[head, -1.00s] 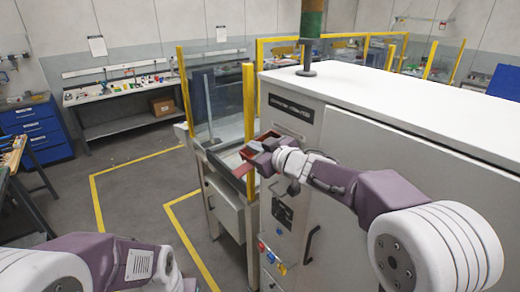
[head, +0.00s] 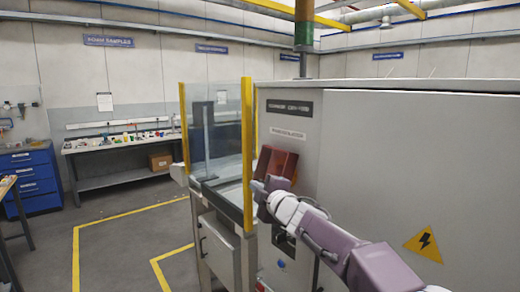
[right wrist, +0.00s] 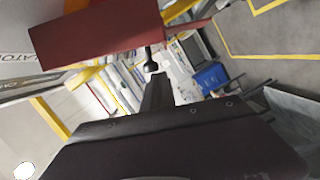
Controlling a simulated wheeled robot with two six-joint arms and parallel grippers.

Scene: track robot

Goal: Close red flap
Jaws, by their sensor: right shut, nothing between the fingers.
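In the right wrist view the flap (right wrist: 95,38) fills the upper left as a red slab. My right gripper (head: 264,187) is at the flap's lower left, shut and empty. Its dark fingers (right wrist: 154,82) point towards the space just below and beside the slab. Contact with the flap is unclear. My left gripper is out of view.
The grey machine cabinet (head: 400,150) fills the right side. A yellow post (head: 247,150) and glass guard (head: 213,125) stand just left of the flap, close to my right gripper. Open floor with yellow lines (head: 130,215) lies to the left.

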